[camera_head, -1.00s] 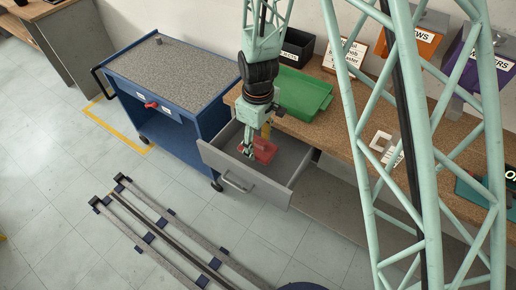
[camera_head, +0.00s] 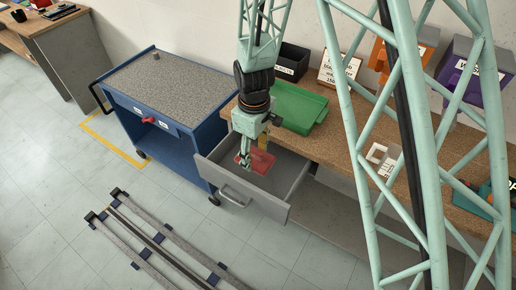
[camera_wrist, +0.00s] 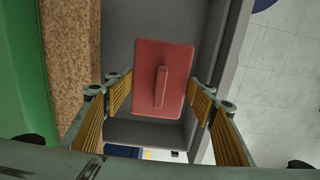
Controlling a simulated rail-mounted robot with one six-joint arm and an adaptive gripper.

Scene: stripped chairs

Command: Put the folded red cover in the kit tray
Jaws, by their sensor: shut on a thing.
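The folded red cover (camera_wrist: 163,80), a flat red piece with a raised strip on top, is in the open grey drawer (camera_head: 240,199) under the bench. It also shows in the head view (camera_head: 257,163). My gripper (camera_wrist: 160,100) reaches down into the drawer, its yellow-padded fingers at the cover's two sides and shut on it. Whether the cover is clear of the drawer bottom I cannot tell. A green tray (camera_head: 300,108), probably the kit tray, sits on the bench just behind the drawer and looks empty. Its green side shows at the left of the wrist view (camera_wrist: 25,80).
A blue cart (camera_head: 170,150) stands left of the drawer. On the bench, a black bin (camera_head: 291,62) is behind the green tray, with a sign (camera_head: 338,72) to its right. Rails (camera_head: 150,240) lie on the floor in front. The drawer walls surround my fingers.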

